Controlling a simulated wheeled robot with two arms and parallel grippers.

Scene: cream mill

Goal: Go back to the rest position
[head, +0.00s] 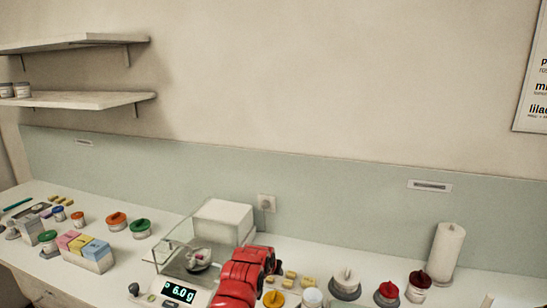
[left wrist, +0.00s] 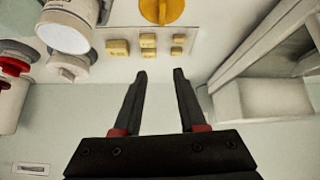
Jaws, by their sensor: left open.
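My left gripper (left wrist: 159,74) is open and empty in the left wrist view. Its two dark fingers stand apart, with several small yellow blocks (left wrist: 148,41) beyond the tips. In the head view my red left arm (head: 245,278) comes up from the bottom edge, just right of the balance (head: 222,222). Its fingers cannot be made out there. My right gripper is in neither view.
The balance display (head: 180,291) reads 6.0 g, and a small dish (head: 199,258) sits inside. Yellow blocks (head: 290,275), lidded jars (head: 387,293) and a white roll (head: 445,253) stand to the right. Coloured boxes (head: 88,256) and jars stand left.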

